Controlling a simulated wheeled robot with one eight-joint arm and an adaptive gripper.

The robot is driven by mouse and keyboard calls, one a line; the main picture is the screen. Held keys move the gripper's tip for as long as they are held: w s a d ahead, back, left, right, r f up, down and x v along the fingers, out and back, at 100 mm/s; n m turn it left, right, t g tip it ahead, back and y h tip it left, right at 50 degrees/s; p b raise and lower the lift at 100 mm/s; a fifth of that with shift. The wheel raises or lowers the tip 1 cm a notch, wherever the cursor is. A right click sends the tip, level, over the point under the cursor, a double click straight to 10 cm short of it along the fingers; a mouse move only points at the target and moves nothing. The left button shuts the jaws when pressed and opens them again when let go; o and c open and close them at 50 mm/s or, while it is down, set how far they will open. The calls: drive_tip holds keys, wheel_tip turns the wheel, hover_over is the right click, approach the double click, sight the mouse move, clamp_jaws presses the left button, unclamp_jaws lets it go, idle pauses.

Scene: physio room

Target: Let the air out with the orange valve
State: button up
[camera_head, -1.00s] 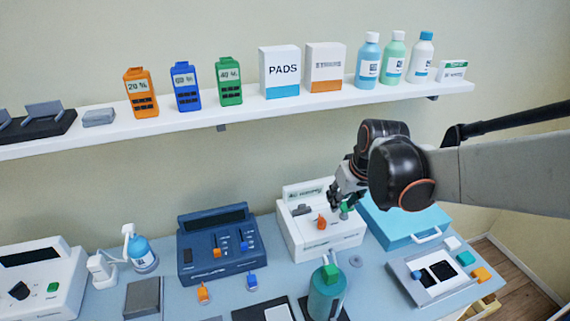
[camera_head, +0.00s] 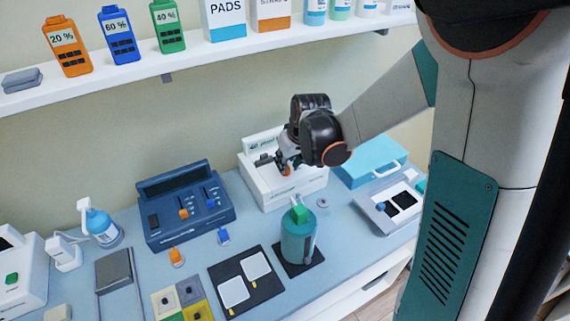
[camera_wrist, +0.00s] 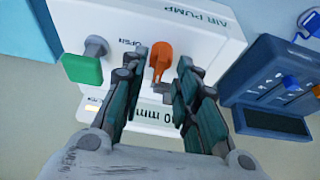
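The white air pump (camera_head: 268,192) stands on the table against the wall. In the wrist view its face (camera_wrist: 200,36) carries the words "AIR PUMP". The orange valve (camera_wrist: 160,58) stands up from that face, and its tip also shows in the head view (camera_head: 286,170). A green valve or knob (camera_wrist: 82,68) sits to its left in the wrist view. My gripper (camera_wrist: 162,66) is open, with one finger on each side of the orange valve. I cannot tell whether a finger touches it. In the head view my gripper (camera_head: 286,160) is over the pump.
A blue device with sliders (camera_head: 186,215) stands left of the pump, a light-blue case (camera_head: 370,160) right of it. A teal bottle (camera_head: 298,248) stands in front. The shelf (camera_head: 190,62) with bottles and boxes runs above.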

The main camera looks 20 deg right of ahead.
drive_tip(key=shift+x, duration=0.95)
clamp_jaws()
